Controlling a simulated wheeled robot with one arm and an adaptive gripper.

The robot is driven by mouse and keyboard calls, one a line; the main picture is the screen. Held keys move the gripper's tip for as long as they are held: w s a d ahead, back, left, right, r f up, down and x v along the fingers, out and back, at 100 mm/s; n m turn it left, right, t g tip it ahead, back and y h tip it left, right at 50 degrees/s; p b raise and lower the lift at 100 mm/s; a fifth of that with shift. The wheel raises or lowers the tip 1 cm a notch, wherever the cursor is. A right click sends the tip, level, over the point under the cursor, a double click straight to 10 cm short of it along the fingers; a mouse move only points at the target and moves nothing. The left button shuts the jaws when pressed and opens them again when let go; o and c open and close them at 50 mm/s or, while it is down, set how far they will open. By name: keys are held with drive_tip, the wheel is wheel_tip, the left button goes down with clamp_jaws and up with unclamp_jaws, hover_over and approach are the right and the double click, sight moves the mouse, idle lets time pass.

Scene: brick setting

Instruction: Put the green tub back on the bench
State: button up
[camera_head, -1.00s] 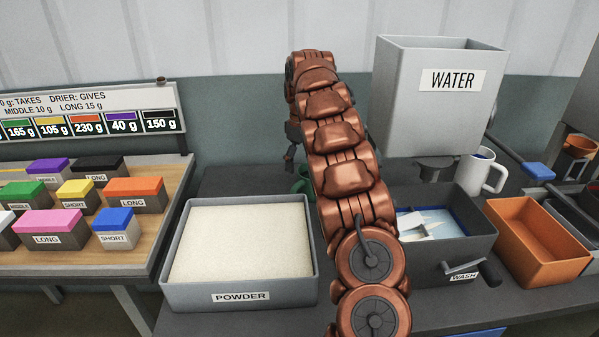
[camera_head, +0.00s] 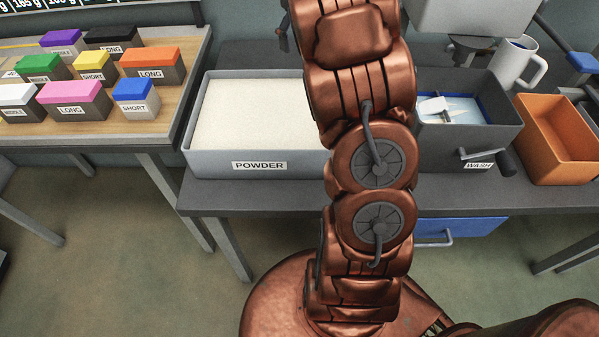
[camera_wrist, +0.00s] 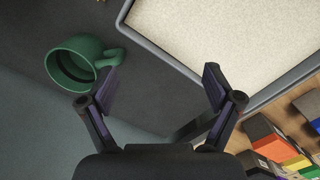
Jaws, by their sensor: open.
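In the wrist view a green tub (camera_wrist: 77,64), round with a handle on its side, shows at the upper left on a dark surface. Its open mouth shows and it looks empty; I cannot tell whether it stands upright or tilted. My gripper (camera_wrist: 160,78) is open, with nothing between its fingers. The tub lies just beyond the left finger, and I cannot tell whether they touch. The dark bench (camera_head: 280,198) shows in the head view, where the tub is hidden, probably behind my arm.
The powder tray (camera_head: 262,144) is close to my gripper, at upper right in the wrist view (camera_wrist: 165,47). Labelled colour blocks (camera_head: 75,96) stand on a left table. The wash basin (camera_head: 468,140), white mug (camera_head: 516,62) and orange bin (camera_head: 556,140) are right of my arm.

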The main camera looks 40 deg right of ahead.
drive_tip(key=s+a, duration=0.7)
drive_tip(key=a, duration=0.2)
drive_tip(key=s+a+f, duration=0.2)
drive_tip(key=s+a, duration=0.3)
drive_tip(key=s, duration=0.3)
drive_tip(key=s+a+f, duration=0.3)
drive_tip(key=s+a, duration=0.2)
drive_tip(key=s, duration=0.4)
drive_tip(key=s+a+f+g, duration=0.1)
drive_tip(key=s+a+f, duration=0.1)
drive_tip(key=s+a, duration=0.4)
drive_tip(key=shift+s+f, duration=0.35)
drive_tip(key=shift+s, duration=0.9)
drive_tip(key=shift+a, duration=0.1)
wheel_tip(320, 180, up, 6)
drive_tip(key=p, duration=0.5)
drive_tip(key=shift+f+p, duration=0.15)
drive_tip(key=shift+p, duration=0.2)
